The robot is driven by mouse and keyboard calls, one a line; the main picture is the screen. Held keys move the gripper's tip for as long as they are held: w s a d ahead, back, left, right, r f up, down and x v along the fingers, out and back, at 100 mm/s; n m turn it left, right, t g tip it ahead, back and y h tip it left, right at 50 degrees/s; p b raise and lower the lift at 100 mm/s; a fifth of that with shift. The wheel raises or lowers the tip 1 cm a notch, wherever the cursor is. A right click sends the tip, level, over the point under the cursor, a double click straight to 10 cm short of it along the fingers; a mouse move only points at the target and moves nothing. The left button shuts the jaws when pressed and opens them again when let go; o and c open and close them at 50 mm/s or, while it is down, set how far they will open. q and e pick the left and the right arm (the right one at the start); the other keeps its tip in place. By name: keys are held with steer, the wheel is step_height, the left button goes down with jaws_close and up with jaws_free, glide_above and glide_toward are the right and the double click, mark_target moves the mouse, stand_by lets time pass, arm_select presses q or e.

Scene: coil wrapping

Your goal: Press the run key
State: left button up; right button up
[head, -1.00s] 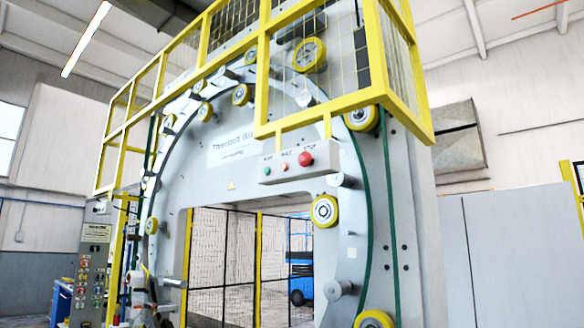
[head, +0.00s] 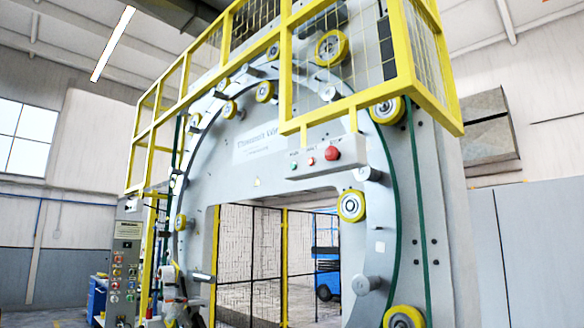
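A grey control box (head: 317,168) hangs below the yellow cage at the front of the large ring machine. On it sit a small green button (head: 293,166) at the left, a small red button (head: 311,161) in the middle and a large red mushroom button (head: 332,153) at the right. Small labels above them are too blurred to read surely. A tall grey control panel (head: 127,230) with several coloured buttons and lamps stands at the lower left; its labels are also unreadable. Neither of my grippers shows in the head view.
The grey ring machine (head: 230,180) with yellow rollers and green belts fills the middle. A yellow guard cage (head: 300,90) overhangs its front. Black mesh fencing (head: 250,260) and a blue vehicle (head: 326,275) show through its opening. Grey wall panels (head: 525,245) stand at the right.

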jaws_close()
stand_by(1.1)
